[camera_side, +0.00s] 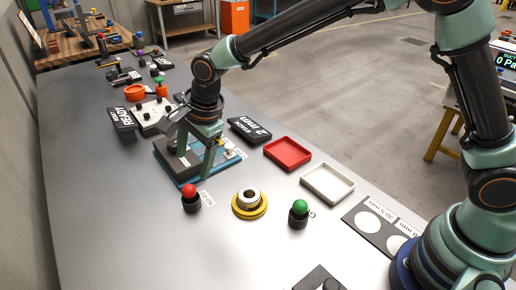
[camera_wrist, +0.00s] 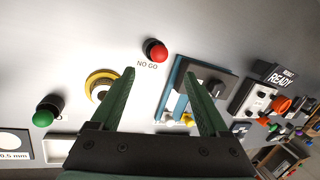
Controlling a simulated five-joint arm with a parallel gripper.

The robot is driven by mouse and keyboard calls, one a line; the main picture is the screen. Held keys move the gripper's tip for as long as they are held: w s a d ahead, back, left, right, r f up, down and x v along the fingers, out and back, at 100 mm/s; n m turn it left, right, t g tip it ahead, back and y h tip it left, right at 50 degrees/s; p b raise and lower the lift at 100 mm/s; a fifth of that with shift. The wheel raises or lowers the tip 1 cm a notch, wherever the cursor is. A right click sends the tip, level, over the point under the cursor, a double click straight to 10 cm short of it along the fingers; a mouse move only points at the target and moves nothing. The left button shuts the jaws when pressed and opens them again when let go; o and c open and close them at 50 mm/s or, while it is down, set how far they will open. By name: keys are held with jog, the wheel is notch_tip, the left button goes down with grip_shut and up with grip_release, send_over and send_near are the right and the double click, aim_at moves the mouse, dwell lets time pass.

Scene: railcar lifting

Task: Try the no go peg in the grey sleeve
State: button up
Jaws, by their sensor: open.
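The no go peg shows as a red knob (camera_side: 190,190) on a dark holder, with a NO GO label beside it. It stands upright near the front of the bench, and also shows in the wrist view (camera_wrist: 156,51). The grey sleeve (camera_side: 250,194) stands on a yellow round base to its right; in the wrist view the sleeve (camera_wrist: 100,92) is partly behind a finger. My gripper (camera_wrist: 160,71) is open with nothing between its fingers. In the side view it hangs over the blue-edged fixture, behind the red knob and apart from it.
A green-knobbed peg (camera_side: 299,208) stands right of the sleeve. A red tray (camera_side: 288,153) and a white tray (camera_side: 328,183) lie behind. A blue-edged fixture (camera_side: 172,172) with a dark block is under my gripper. The bench's left front is clear.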

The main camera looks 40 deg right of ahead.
aim_at(189, 188)
jog(key=x, duration=1)
jog(key=shift+f, duration=0.35)
grip_shut()
